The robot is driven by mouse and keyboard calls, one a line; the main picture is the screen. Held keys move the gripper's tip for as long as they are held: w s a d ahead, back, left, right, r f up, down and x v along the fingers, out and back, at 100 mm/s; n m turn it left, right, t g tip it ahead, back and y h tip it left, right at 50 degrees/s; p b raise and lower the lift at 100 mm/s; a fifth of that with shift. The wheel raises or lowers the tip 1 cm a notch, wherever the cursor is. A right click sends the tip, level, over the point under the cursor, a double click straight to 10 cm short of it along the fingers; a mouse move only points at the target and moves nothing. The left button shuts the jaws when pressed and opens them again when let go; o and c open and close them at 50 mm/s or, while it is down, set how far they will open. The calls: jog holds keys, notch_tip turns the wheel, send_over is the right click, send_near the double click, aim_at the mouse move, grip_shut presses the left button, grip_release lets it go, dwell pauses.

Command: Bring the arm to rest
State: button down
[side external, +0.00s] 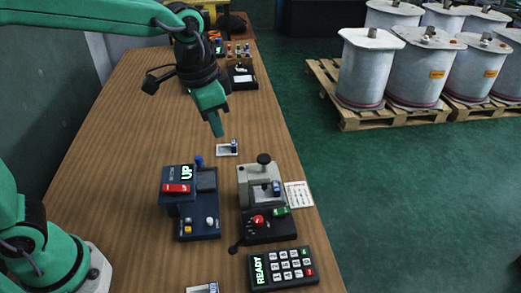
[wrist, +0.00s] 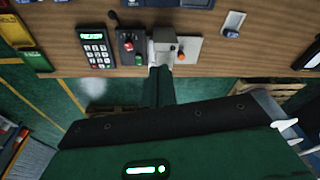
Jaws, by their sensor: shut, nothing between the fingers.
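My gripper (side external: 217,132) hangs from my green arm with its fingers pointing down, above the wooden table. It looks shut and empty. In the side view it is near a small white tray (side external: 222,150) with a blue piece, apparently above it; the exact height is hard to tell. In the wrist view the dark green fingers (wrist: 157,74) show in front of the table's edge, near the grey device (wrist: 163,45). I see no contact with anything.
A blue device (side external: 178,205) reading UP, a grey device (side external: 256,185) with a black knob, a red-button box (side external: 270,229) and a keypad (side external: 283,268) reading READY stand at the near end. White drums (side external: 372,65) stand on pallets at right. The table's left middle is clear.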

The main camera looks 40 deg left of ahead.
jog(key=s+a+n+t, duration=0.3)
jog(key=s+a+n, duration=0.2)
jog(key=s+a, duration=0.8)
jog(key=shift+s+r+n+t+y, duration=0.15)
jog(key=shift+s+n+t+y, duration=0.15)
jog(key=shift+n+t, duration=0.1)
